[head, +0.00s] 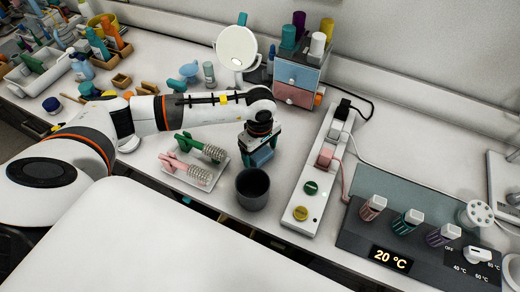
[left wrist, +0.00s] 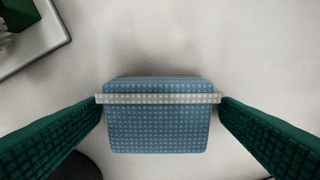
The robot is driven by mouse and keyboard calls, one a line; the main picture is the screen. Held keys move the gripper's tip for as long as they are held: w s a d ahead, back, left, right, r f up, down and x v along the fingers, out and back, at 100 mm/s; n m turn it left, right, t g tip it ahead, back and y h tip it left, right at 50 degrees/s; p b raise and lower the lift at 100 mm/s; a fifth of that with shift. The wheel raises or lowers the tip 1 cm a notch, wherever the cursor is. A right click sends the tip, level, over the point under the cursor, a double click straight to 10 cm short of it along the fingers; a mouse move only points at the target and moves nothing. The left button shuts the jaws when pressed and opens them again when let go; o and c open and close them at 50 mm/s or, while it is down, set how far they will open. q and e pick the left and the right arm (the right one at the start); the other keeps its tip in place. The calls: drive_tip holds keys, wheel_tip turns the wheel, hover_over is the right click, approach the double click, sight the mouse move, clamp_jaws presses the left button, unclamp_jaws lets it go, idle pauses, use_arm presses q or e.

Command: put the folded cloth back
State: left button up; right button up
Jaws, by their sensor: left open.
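The folded cloth (left wrist: 157,132) is a blue, textured block with a pale band across it. It lies on the white tabletop between the green fingers of my left gripper (left wrist: 160,103). The gripper is open, with one finger at each end of the band; I cannot tell whether they touch it. In the head view, my left gripper (head: 261,150) points down over the cloth (head: 263,157), just behind a dark cup. The gripper partly hides the cloth there. My right gripper is not in view.
The dark cup (head: 252,190) stands close in front of the gripper. A white tray (head: 177,174) with green and pink brushes lies to the left. A white power strip (head: 299,196) is to the right. A drawer box (head: 299,75) and round mirror (head: 236,47) stand behind.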

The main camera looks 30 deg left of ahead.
sight(259, 152)
use_arm(q)
drive_tip(key=shift+r, duration=0.2)
drive_tip(key=shift+w+r, duration=0.1)
drive_tip(key=shift+r, duration=0.15)
wheel_tip(259, 152, up, 11)
drive_tip(key=b, duration=0.3)
drive_tip(key=shift+r, duration=0.2)
drive_tip(key=shift+a, duration=0.1)
